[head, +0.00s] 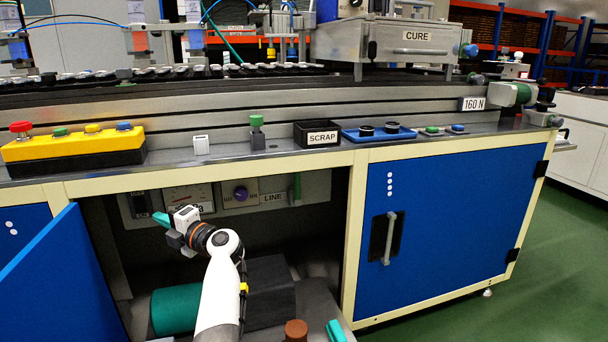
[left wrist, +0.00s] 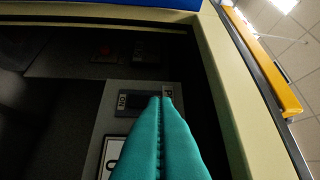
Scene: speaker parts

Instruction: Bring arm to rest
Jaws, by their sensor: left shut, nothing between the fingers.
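My left gripper (head: 160,218) is at the opening of the cabinet under the bench, in front of a grey control panel (head: 240,211). Its teal fingers are pressed together and empty. In the left wrist view the shut fingers (left wrist: 160,104) point at a panel section with a dark switch (left wrist: 131,103) marked ON; they cover part of it. I cannot tell whether they touch the switch. A teal piece (head: 336,331) at the bottom edge of the head view may be a fingertip of my right gripper, but too little shows to be sure.
An open blue door (head: 48,280) stands left of the cabinet; a shut blue door (head: 440,225) is on the right. The cream frame (head: 354,235) edges the opening. Above, the bench holds a yellow button box (head: 75,150), a SCRAP bin (head: 318,134) and a blue tray (head: 378,135).

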